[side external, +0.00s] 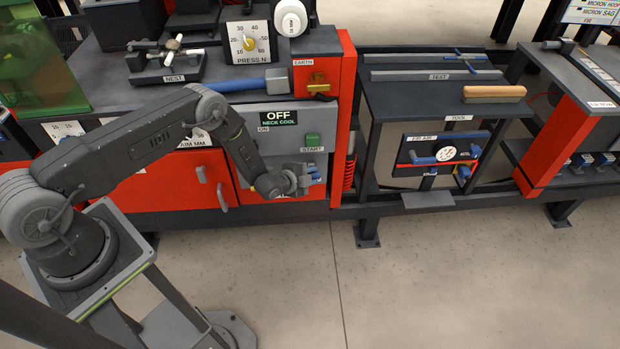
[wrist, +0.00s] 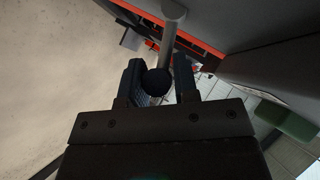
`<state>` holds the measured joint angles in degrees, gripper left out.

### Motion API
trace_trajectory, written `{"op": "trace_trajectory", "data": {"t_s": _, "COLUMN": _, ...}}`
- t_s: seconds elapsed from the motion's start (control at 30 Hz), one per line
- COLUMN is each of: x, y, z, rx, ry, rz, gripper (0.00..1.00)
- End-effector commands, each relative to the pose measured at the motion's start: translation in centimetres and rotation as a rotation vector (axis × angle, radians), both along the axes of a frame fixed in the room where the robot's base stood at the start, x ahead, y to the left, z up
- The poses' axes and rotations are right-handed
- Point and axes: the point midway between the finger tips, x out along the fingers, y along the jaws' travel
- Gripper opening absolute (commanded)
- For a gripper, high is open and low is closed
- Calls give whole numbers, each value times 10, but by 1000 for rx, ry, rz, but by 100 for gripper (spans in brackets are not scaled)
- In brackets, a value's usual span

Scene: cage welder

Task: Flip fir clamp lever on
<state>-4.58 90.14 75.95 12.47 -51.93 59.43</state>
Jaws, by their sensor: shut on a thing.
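In the wrist view a lever shows as a grey rod (wrist: 171,42) ending in a dark ball knob (wrist: 157,81). My gripper (wrist: 160,75) has one finger on each side of the knob and is shut on it. In the side view my gripper (side external: 303,180) is low at the front of the red and grey machine, below the green START button (side external: 313,139). My wrist hides most of the lever there. No fir clamp label can be read in either view.
The OFF/ON neck cool sign (side external: 280,116) and a blue-ended handle (side external: 250,84) are above my gripper. A red drawer front (side external: 180,180) is to the left. A red spring (side external: 349,172) and the air panel (side external: 440,153) are to the right. Open floor (side external: 420,290) lies in front.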

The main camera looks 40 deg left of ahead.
Motion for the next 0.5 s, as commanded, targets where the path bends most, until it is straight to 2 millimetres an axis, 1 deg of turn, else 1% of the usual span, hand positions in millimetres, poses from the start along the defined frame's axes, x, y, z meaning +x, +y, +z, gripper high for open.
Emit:
{"op": "trace_trajectory", "data": {"t_s": 0.2, "x": 2, "y": 2, "z": 5, "rx": -75, "ry": 81, "rz": 2, "gripper": 0}}
{"op": "trace_trajectory", "data": {"t_s": 0.5, "x": 1, "y": 2, "z": 4, "rx": -81, "ry": 88, "rz": 3, "gripper": 0}}
